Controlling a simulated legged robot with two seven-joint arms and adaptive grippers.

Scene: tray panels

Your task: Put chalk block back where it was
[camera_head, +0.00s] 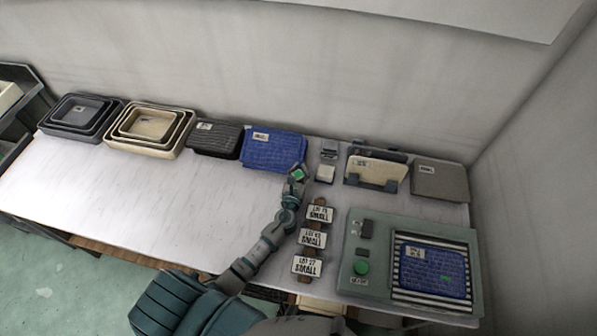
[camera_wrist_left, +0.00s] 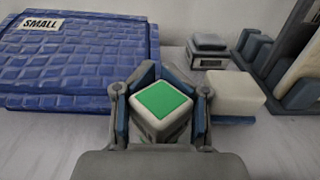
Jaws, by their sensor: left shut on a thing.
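My left gripper (camera_head: 297,174) is shut on a small whitish block with a green top (camera_head: 298,174). In the left wrist view the green-topped block (camera_wrist_left: 162,108) sits upright between the fingers (camera_wrist_left: 160,112). I cannot tell whether it touches the table. A plain off-white block (camera_head: 326,173) rests just right of the gripper; it also shows in the left wrist view (camera_wrist_left: 235,92), with a thin blue edge under it. Which of the two is the chalk block, I cannot tell for sure. My right gripper is not in view.
A blue panel stack (camera_head: 275,150) lies left of the gripper. A small grey device (camera_head: 329,149) stands behind the off-white block. A rack (camera_head: 375,185) holds a cream panel. Label plates (camera_head: 312,238) and a grey-green console (camera_head: 358,225) are nearer. The table's left middle is clear.

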